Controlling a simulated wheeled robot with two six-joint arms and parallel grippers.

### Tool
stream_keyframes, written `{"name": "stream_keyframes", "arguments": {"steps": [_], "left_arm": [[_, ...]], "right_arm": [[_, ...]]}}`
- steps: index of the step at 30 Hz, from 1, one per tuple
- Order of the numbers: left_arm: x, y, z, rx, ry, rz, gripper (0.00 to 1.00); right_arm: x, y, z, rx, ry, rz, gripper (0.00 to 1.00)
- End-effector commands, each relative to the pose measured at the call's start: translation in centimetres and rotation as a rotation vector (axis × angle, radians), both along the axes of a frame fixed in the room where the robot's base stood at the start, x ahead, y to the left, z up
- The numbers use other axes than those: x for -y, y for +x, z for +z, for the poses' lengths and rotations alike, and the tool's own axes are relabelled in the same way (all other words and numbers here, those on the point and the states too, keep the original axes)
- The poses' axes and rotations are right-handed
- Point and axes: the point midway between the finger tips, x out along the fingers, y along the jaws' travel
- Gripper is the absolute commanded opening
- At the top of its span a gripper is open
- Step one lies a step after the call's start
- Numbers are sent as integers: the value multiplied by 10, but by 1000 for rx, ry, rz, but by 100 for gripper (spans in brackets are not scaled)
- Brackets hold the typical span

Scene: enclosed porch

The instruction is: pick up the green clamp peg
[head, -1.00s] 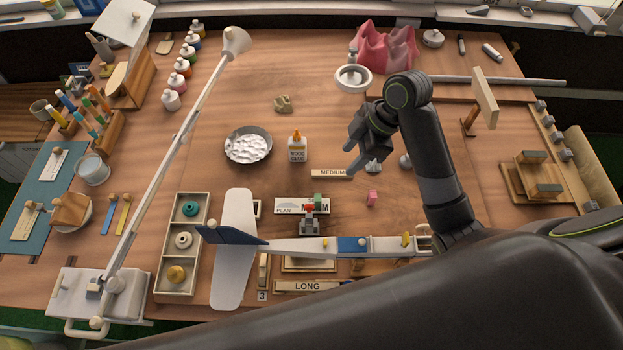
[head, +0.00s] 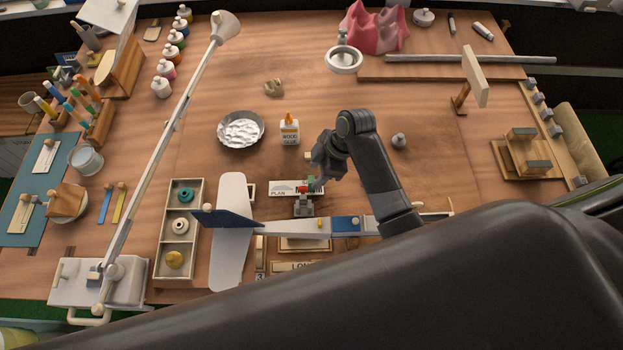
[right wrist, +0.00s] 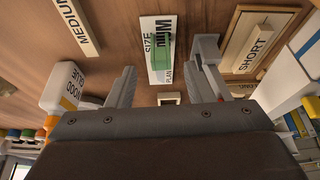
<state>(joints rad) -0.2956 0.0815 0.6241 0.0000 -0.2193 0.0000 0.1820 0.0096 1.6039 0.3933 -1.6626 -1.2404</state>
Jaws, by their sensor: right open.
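The green clamp peg (head: 311,181) shows as a small green patch near the plan card (head: 283,187), just above a small grey stand with a red part (head: 303,189). My right gripper (head: 318,172) is directly over or beside it in the head view, open; the gripper partly covers that spot. In the right wrist view its two spread fingers (right wrist: 165,82) stand apart with the plan card (right wrist: 160,50) beyond them. My left gripper is not in view.
A model plane (head: 290,228) lies just in front of the stand. A lamp arm (head: 165,145) crosses the left side. The table's right middle is mostly clear.

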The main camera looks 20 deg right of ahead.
Motion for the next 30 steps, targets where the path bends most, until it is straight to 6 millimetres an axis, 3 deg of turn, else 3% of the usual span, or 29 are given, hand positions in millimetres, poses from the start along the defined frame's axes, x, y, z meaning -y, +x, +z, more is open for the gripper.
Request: {"name": "stream_keyframes", "arguments": {"steps": [6,15,26,30], "left_arm": [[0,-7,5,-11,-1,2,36],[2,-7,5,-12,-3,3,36],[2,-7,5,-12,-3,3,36],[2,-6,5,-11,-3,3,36]], "right_arm": [[-10,0,-22,-1,0,-1,47],[-11,1,-25,2,-1,-1,47],[-11,1,-25,1,-1,0,1],[-11,1,-25,1,-1,0,0]]}}
